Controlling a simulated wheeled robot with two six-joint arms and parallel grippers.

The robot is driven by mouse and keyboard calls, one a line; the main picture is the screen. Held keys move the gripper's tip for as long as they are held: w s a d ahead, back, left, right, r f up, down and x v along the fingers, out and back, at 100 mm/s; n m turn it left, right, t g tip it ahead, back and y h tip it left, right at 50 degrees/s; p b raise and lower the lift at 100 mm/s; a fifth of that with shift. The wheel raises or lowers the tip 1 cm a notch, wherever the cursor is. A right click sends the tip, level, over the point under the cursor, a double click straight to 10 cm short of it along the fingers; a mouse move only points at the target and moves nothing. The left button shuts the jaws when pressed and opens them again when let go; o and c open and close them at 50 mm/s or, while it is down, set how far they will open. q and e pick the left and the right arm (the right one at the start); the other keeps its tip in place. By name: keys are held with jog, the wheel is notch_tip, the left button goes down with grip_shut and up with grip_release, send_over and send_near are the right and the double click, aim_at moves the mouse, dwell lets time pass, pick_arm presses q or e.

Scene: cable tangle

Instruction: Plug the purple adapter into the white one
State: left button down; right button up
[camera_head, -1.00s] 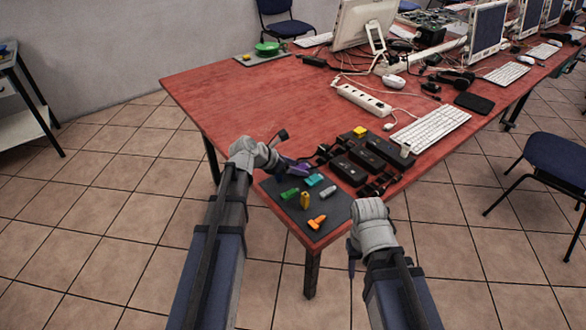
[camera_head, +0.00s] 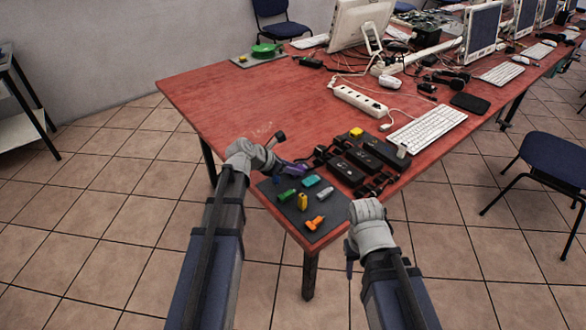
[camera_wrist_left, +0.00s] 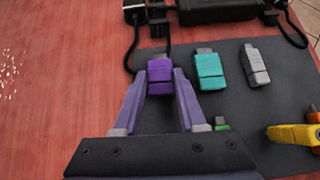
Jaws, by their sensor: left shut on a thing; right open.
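In the left wrist view, the purple adapter (camera_wrist_left: 160,78) sits between the tips of my left gripper (camera_wrist_left: 160,84), which is shut on it. It is at the far edge of the dark mat, and I cannot tell whether it touches the mat. The white adapter, light grey in look, (camera_wrist_left: 255,65) lies to its right, beyond a teal adapter (camera_wrist_left: 209,70). In the head view, the white adapter (camera_head: 325,193) lies on the mat to the right of my left gripper (camera_head: 300,169). My right gripper (camera_head: 351,262) is open and empty, off the table's near edge.
The mat (camera_head: 332,215) also bears green (camera_head: 287,195), yellow (camera_head: 302,202) and orange (camera_head: 315,223) pieces. Black power bricks (camera_head: 347,170) with cables lie just behind it. A white power strip (camera_head: 361,101) and keyboard (camera_head: 428,129) lie further back. The table's left part is clear.

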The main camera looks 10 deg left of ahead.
pick_arm(q)
notch_tip(320, 180, up, 7)
jog(key=p, duration=0.7)
jog(key=c, duration=1)
grip_release()
grip_shut()
notch_tip(320, 180, up, 10)
jog(key=p, duration=1)
